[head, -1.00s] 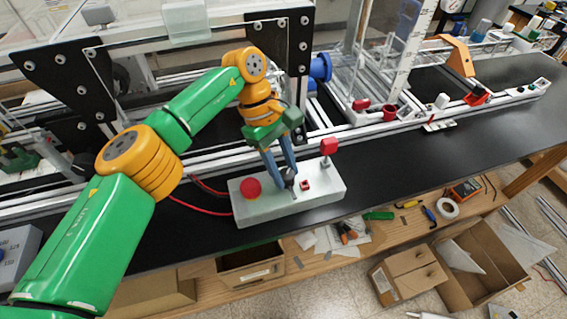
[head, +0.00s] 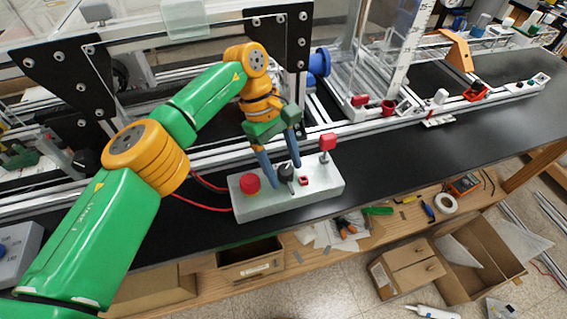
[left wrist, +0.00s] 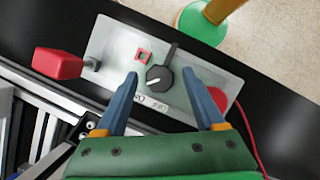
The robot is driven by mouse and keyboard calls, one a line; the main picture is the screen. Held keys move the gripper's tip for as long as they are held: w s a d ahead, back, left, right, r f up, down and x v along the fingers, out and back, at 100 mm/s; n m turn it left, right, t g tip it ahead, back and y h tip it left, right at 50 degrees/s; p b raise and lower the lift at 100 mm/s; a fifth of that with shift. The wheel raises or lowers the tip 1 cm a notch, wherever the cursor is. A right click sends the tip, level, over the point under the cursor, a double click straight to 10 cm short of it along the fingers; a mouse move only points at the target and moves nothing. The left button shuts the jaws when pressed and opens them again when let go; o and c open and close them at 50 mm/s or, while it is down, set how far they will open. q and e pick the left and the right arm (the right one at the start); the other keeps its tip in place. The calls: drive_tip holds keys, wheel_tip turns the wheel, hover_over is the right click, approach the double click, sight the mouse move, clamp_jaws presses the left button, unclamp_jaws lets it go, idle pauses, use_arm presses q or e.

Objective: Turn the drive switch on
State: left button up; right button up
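A pale grey control box (head: 258,206) stands on the black bench top. It carries a black rotary knob (head: 286,172), a round red button (head: 250,183), a small red square part (head: 304,181) and a red block on a post (head: 328,142). In the left wrist view the knob (left wrist: 160,78) has a white mark pointing lower left, and ON and OFF labels (left wrist: 152,103) lie beside it. My left gripper (head: 285,177) is open, with its blue fingers spread on either side of the knob, apart from it. My right gripper is not in view.
Aluminium rails (head: 214,153) and black plates (head: 279,38) of the frame stand behind the box. Red cables (head: 195,204) run off its left side. The bench top (head: 415,160) right of the box is clear. A lower shelf holds tools and boxes.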

sight(284, 172)
use_arm(q)
drive_tip(key=shift+r, duration=0.3)
drive_tip(key=r+b, duration=0.1)
drive_tip(key=s+r+b, duration=0.1)
drive_tip(key=r+b, duration=0.1)
drive_tip(key=shift+s+r, duration=0.1)
drive_tip(key=shift+r, duration=0.05)
drive_tip(key=s+r+b, duration=0.5)
drive_tip(key=s+r, duration=0.4)
drive_tip(key=s, duration=0.3)
drive_tip(key=shift+s, duration=0.4)
